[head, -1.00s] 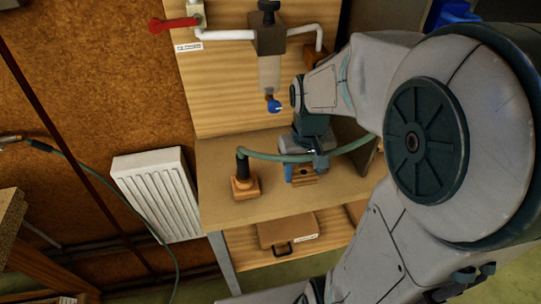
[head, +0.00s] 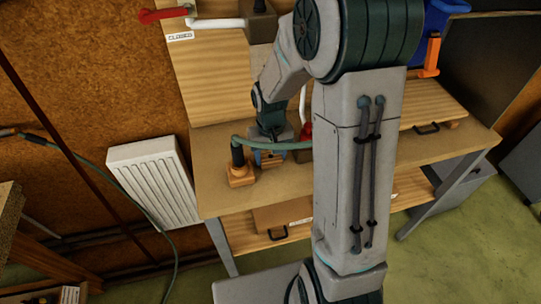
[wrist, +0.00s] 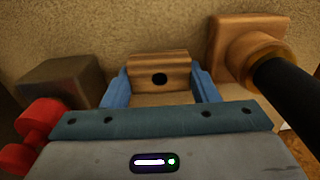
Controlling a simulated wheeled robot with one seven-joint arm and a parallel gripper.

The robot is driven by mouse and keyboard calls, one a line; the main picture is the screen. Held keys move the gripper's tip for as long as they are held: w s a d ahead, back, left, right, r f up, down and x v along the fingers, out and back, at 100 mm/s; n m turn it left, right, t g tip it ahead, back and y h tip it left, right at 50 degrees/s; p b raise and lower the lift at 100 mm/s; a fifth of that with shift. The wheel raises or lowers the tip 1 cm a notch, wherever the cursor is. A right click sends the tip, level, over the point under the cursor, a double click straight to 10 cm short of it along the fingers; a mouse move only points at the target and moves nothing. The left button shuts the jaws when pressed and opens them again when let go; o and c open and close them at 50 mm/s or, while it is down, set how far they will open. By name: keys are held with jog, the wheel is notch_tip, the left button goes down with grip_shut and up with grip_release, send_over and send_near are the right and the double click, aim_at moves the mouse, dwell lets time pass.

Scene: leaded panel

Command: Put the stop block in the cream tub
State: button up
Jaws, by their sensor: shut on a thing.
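The stop block, a brown wooden block with a dark round hole (wrist: 158,72), sits between the two blue fingers of my gripper (wrist: 160,88) in the wrist view. The gripper is shut on it. In the head view my gripper (head: 268,157) is low over the workbench, just right of a wooden stand, and the block is largely hidden by the gripper and a green hose. I cannot tell whether the block touches the bench. I do not see a cream tub in any view.
The wooden stand (head: 239,175) with a black handle is close right of the gripper in the wrist view (wrist: 232,45). A red-handled thing (wrist: 38,128) and a dark block (wrist: 62,84) are on its left. The green hose (head: 285,146) crosses the bench (head: 216,196).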

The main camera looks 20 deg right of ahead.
jog(key=shift+f, duration=0.6)
jog(key=shift+f, duration=0.25)
jog(key=o, duration=1.1)
jog(key=shift+r, duration=0.1)
jog(key=shift+c, duration=0.2)
